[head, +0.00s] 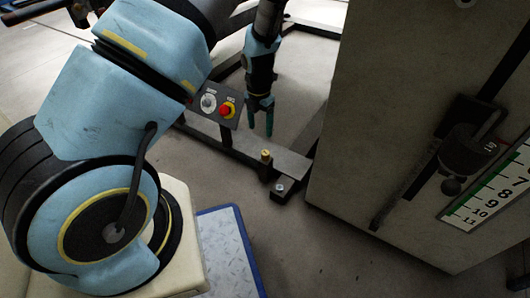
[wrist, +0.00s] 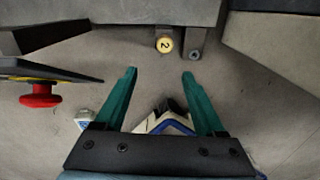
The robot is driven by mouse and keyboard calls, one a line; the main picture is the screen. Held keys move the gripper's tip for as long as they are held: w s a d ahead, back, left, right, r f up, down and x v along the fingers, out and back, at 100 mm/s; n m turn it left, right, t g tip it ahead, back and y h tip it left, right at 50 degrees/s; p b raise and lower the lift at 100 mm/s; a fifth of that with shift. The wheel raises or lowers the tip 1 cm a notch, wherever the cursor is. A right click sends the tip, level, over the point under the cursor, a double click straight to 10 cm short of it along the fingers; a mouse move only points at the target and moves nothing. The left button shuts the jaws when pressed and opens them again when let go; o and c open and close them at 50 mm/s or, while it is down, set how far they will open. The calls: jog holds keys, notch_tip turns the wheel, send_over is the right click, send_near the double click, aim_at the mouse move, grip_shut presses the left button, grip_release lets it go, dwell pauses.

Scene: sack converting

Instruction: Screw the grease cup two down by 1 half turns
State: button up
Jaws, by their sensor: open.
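The grease cup two (wrist: 165,44) is a small round yellow cap marked "2" in the wrist view. It sits at the edge of a grey frame beam, beyond my fingertips and roughly midway between them. In the head view the grease cup (head: 265,155) is a small brass piece standing on the low frame. My gripper (wrist: 159,72) has two green fingers spread wide with nothing between them. In the head view my gripper (head: 260,121) points down above the frame, apart from the cup and a little higher in the picture.
A grey bolt-like fitting (wrist: 195,55) sits right of the cup. A control panel (head: 217,104) has a red button, seen at left in the wrist view (wrist: 40,96). A large grey cabinet (head: 400,150) with a numbered scale (head: 490,190) stands right. Open floor lies in front.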

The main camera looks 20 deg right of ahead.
aim_at(265, 152)
jog(key=shift+n, duration=0.7)
jog(key=f+b, duration=0.1)
jog(key=f, duration=0.3)
jog(key=d+f+b, duration=0.1)
jog(key=f+b, duration=0.1)
jog(key=f, duration=0.2)
jog(key=f+b, duration=0.2)
jog(key=f, duration=0.2)
jog(key=shift+s+d+f, duration=0.1)
jog(key=shift+d+f, duration=0.15)
jog(key=shift+d, duration=0.1)
jog(key=shift+c, duration=0.3)
grip_shut()
